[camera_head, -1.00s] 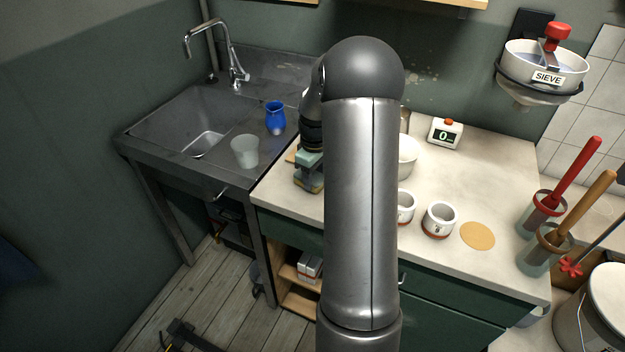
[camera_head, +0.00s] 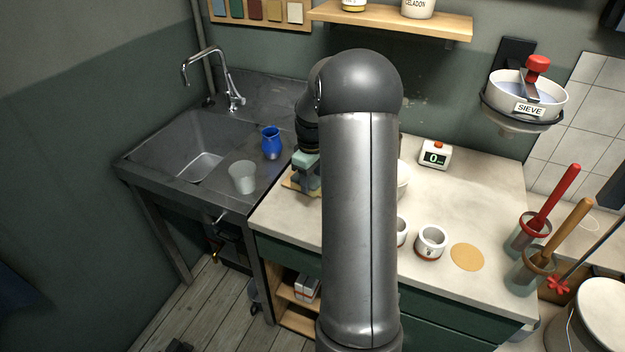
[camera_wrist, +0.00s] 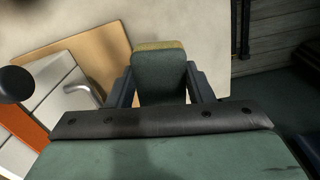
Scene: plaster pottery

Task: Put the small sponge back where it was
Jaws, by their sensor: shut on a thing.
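The small sponge (camera_wrist: 160,80) is grey-green with a yellowish end. In the wrist view it stands out between the two dark fingers of my gripper (camera_wrist: 161,88), which is shut on it. In the head view my gripper (camera_head: 305,172) is at the left end of the counter, beside the sink, partly behind my arm. A tan board (camera_head: 288,187) lies on the counter at that spot. It also shows in the wrist view (camera_wrist: 98,55), left of the sponge and partly behind it. I cannot tell whether the sponge touches the board or the counter.
A blue jug (camera_head: 271,142) and a translucent cup (camera_head: 242,178) stand on the sink's drainer, left of my gripper. White cups (camera_head: 431,242), a tan disc (camera_head: 467,257) and a timer (camera_head: 435,155) are to the right. My arm hides the counter's middle.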

